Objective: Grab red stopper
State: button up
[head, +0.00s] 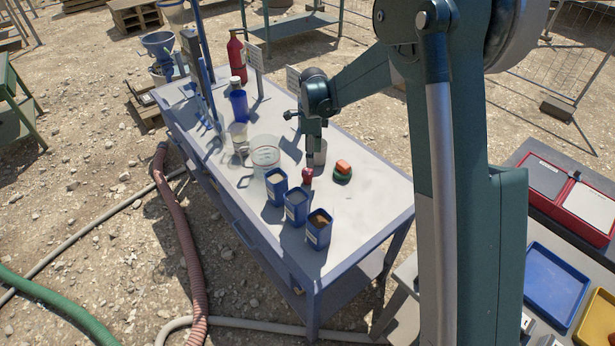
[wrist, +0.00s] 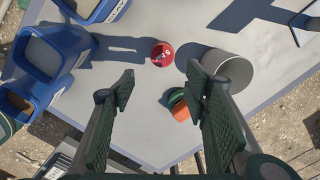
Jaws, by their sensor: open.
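The red stopper (head: 307,177) stands on the pale table top, right of the row of blue containers. In the wrist view the red stopper (wrist: 162,54) shows from above as a round red top with white marks. My gripper (head: 312,158) points down, just above and behind the stopper in the head view. In the wrist view my gripper (wrist: 160,76) is open and empty, its two fingers wide apart. The stopper lies a little beyond the fingertips there, between their lines. No contact with it shows.
Blue containers (head: 295,205) stand close on the left. A grey cup (wrist: 229,72) and an orange block (wrist: 181,112) with a green part lie near the right finger. A clear jar (head: 265,156) and bottles stand farther back. The table's front right is clear.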

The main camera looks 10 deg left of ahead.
aim_at(308, 171)
jog(key=shift+w+a+f+m, duration=0.15)
jog(key=shift+a+f, duration=0.2)
jog(key=shift+f, duration=0.25)
jog(key=shift+w+a+f+m, duration=0.15)
jog(key=shift+a+f, duration=0.2)
jog(key=shift+f, duration=0.2)
jog(key=shift+f, duration=1.3)
jog(key=shift+f, duration=0.1)
jog(key=shift+f, duration=2.5)
jog(key=shift+c, duration=0.4)
jog(key=c, duration=0.9)
